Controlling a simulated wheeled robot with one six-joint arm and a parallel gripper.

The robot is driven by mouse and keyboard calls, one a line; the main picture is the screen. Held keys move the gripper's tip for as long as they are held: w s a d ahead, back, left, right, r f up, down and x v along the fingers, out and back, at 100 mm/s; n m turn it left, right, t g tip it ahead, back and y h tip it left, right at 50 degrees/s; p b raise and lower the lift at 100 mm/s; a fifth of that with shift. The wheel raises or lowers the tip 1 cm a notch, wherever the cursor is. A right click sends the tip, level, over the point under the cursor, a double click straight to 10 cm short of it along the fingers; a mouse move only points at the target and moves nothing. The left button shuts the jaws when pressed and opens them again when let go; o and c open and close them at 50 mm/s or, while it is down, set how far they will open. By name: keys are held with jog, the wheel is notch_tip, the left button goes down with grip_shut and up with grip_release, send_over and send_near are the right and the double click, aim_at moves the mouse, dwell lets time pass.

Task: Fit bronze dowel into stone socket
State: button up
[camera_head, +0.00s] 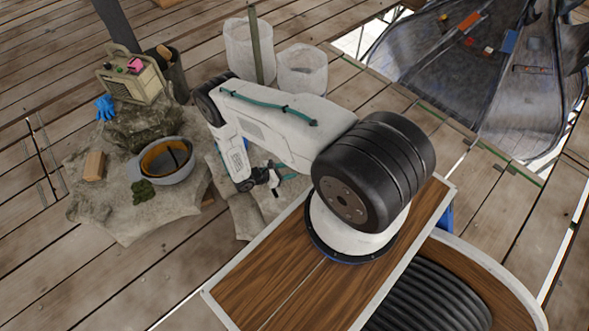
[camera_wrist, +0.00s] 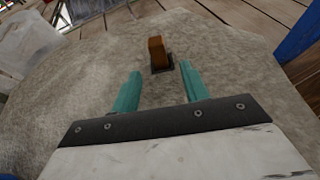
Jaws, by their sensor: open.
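The bronze dowel (camera_wrist: 157,51) is a short, upright, orange-brown block in the wrist view. Its lower end stands at the dark square stone socket (camera_wrist: 162,68) in the pale grey stone. I cannot tell how deep it sits. My gripper (camera_wrist: 161,73) has two teal fingers spread apart with nothing between them. The dowel is just beyond the fingertips, near the middle of the gap, and looks clear of both. In the head view my gripper is low over the stone at the end of my arm, and the dowel and socket cannot be made out there.
A grey basin (camera_head: 180,170), a wooden block (camera_head: 94,165), a green clump (camera_head: 143,191) and a beige box-shaped device (camera_head: 130,80) rest on the rough stone at left. White sacks (camera_head: 302,70) stand behind my arm. Open plank floor (camera_head: 60,270) lies at front left.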

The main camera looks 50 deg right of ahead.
jog(key=shift+v, duration=1.7)
jog(key=shift+s, duration=0.1)
